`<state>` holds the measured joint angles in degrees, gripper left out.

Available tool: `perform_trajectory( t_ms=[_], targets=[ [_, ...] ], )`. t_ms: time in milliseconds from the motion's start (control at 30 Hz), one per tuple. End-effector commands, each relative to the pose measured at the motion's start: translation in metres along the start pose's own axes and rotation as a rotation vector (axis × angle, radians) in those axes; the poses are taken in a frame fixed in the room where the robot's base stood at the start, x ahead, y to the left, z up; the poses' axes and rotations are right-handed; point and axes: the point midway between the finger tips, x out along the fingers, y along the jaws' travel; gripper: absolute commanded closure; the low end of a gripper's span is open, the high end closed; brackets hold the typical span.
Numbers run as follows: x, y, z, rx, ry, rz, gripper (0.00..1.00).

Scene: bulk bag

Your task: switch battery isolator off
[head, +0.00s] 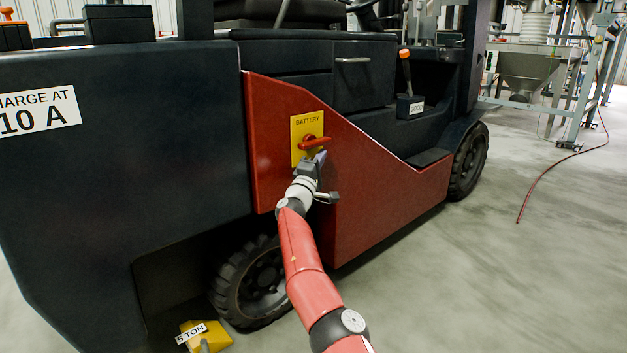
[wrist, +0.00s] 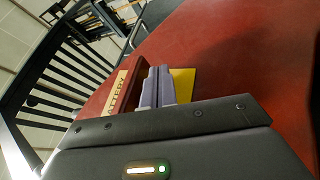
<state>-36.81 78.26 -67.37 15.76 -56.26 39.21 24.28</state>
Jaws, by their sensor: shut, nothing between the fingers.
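The battery isolator is a red handle (head: 315,143) on a yellow plate (head: 298,128) marked BATTERY, on the red side panel of a forklift-like truck. The handle lies roughly horizontal, its right end slightly higher. My gripper (head: 320,157) is just below the handle's right part, close to it; whether they touch I cannot tell. In the wrist view my gripper's grey fingers (wrist: 158,87) are together with nothing between them, over the plate. Part of the yellow plate (wrist: 184,84) shows to their right and the BATTERY lettering (wrist: 116,93) to their left.
The truck's dark body (head: 130,120) fills the left, with a CHARGE AT 10 A sign (head: 38,111). A yellow 5 TON item (head: 208,338) is on the floor by the rear wheel (head: 262,285). A lever (head: 404,68) stands by the step. Open floor lies right, with a red cable (head: 545,178).

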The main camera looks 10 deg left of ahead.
Motion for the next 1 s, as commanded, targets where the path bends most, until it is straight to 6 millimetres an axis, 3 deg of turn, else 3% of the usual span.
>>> perform_trajectory(
  t_ms=[33, 133, 567, 1000],
  targets=[
    [-0.006, -0.015, 0.000, -0.001, -0.001, -0.001, 1.00],
    [-0.013, -0.031, -0.003, -0.005, -0.002, -0.003, 1.00],
    [-0.037, -0.027, -0.003, -0.005, -0.004, 0.000, 1.00],
    [-0.101, -0.035, -0.002, -0.003, -0.002, -0.001, 1.00]
  ],
)
